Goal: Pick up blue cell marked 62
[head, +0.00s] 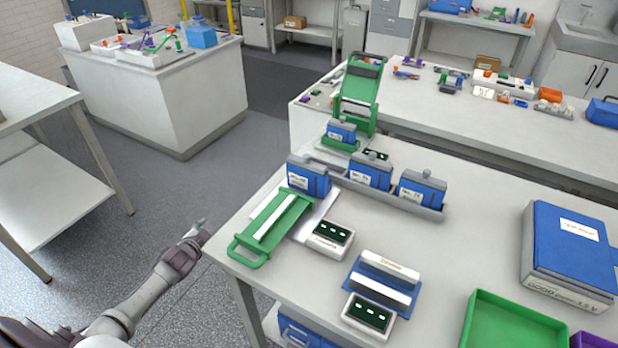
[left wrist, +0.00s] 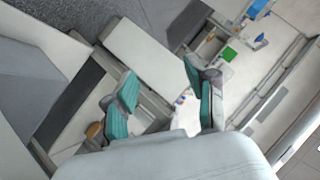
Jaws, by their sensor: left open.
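Several blue cells with white labels stand on the table (head: 480,250). One blue cell (head: 309,176) is at the left, by the green-handled tray (head: 262,254). Two more, a middle cell (head: 370,171) and a right cell (head: 421,190), stand in a grey rack (head: 400,203). A fourth cell (head: 341,133) is farther back at a green stand. The labels are too small to read, so I cannot tell which is 62. My left gripper (head: 198,230) is left of the table edge, apart from the cells. The left wrist view shows its teal fingers (left wrist: 160,86) spread and empty.
A white display unit (head: 328,238), a second display unit (head: 368,315) and a blue holder with white bars (head: 384,280) lie near the front edge. A large blue box (head: 572,245) and a green bin (head: 512,322) are at the right. Open floor lies left of the table.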

